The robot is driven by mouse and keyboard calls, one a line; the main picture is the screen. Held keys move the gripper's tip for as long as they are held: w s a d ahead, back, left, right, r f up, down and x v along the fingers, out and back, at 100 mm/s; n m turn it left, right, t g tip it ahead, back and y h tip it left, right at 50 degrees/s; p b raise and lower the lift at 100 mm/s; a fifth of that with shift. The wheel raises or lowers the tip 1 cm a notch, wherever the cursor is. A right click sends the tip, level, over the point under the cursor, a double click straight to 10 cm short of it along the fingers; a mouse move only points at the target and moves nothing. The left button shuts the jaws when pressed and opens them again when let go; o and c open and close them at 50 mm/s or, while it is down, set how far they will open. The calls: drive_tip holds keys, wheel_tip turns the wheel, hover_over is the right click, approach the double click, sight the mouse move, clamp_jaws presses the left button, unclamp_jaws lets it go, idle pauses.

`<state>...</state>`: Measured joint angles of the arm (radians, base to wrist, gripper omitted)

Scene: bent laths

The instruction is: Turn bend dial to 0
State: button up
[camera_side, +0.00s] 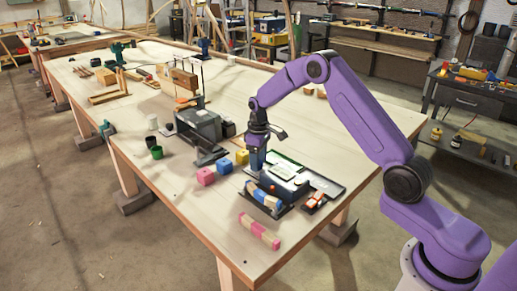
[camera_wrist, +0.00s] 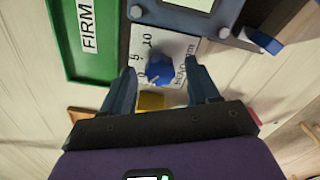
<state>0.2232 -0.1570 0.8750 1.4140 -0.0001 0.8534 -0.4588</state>
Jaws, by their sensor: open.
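The bend dial (camera_wrist: 161,69) is a blue knob on a white plate (camera_wrist: 180,45) marked 0, 5 and 10, with partly hidden lettering beside it. In the wrist view the numbers run along the dial's left side, 10 at top and 0 at bottom. I cannot tell which number the dial points to. My gripper (camera_wrist: 160,74) is open, with one finger on each side of the dial; gaps show between fingers and knob. In the side view my gripper (camera_side: 257,166) points down at the left end of the dark device (camera_side: 285,187), and the dial is hidden there.
A green tray labelled FIRM (camera_wrist: 75,40) lies left of the dial plate. Pink (camera_side: 206,176), blue and yellow (camera_side: 242,157) blocks stand nearby. A pink-and-cream lath (camera_side: 260,231) lies in front.

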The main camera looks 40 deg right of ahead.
wheel_tip(320, 180, up, 17)
drive_tip(key=shift+r, duration=0.15)
idle(0.4)
drive_tip(key=shift+a, duration=0.1)
drive_tip(key=s+a+r+n, duration=0.1)
drive_tip(key=s+a+n, duration=0.3)
drive_tip(key=s+a, duration=1.15)
drive_tip(key=s+d+f+n, duration=0.2)
drive_tip(key=s, duration=1.1)
drive_tip(key=s+d+f+n, duration=0.2)
drive_tip(key=s, duration=1.2)
drive_tip(key=shift+d+f, duration=0.15)
drive_tip(key=shift+d, duration=0.05)
